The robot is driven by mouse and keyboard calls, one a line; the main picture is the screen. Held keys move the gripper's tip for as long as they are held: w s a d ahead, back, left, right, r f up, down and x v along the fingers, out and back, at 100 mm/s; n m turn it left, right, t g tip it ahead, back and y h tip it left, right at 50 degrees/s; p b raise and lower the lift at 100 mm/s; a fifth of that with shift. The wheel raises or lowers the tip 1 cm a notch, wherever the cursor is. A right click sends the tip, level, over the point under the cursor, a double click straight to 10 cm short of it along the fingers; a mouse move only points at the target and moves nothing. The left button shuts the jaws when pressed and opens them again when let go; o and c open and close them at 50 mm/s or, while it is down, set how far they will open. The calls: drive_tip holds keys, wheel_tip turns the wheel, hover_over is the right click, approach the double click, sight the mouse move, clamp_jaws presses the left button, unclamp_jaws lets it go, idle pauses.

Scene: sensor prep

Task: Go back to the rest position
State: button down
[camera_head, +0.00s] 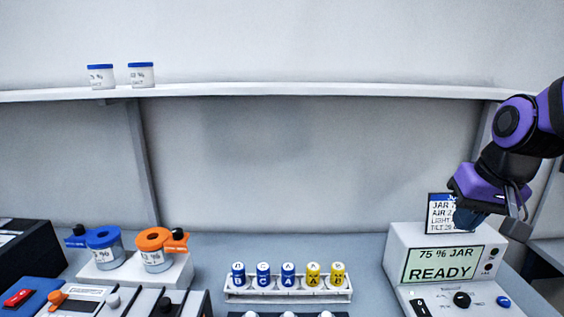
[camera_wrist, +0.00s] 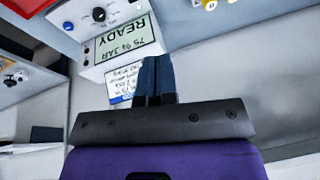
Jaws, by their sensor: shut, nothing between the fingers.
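My gripper (camera_head: 468,217) is at the right of the head view, on my purple and black arm, in front of the small card (camera_head: 441,212) behind the white instrument. In the wrist view its two dark fingers (camera_wrist: 155,78) are together with nothing between them. The white instrument (camera_head: 398,240) stands just below the gripper, and its screen reads "75 % JAR READY". The same screen (camera_wrist: 125,43) shows upside down in the wrist view. Whether the gripper touches the instrument or card I cannot tell.
A white rack (camera_head: 288,295) with several blue and yellow vials stands at the middle front. Blue-topped (camera_head: 103,240) and orange-topped (camera_head: 154,242) jars stand on a white block (camera_head: 180,272) at left. Two white jars (camera_head: 141,75) sit on the shelf (camera_head: 300,90). The counter between rack and instrument is clear.

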drive_tip(key=s+r+n+t+h, duration=0.1)
drive_tip(key=s+r, duration=0.4)
drive_tip(key=s, duration=0.6)
drive_tip(key=shift+s+a+r+n+t, duration=0.35)
drive_tip(key=shift+a+r+n+t, duration=0.05)
drive_tip(key=shift+w, duration=0.1)
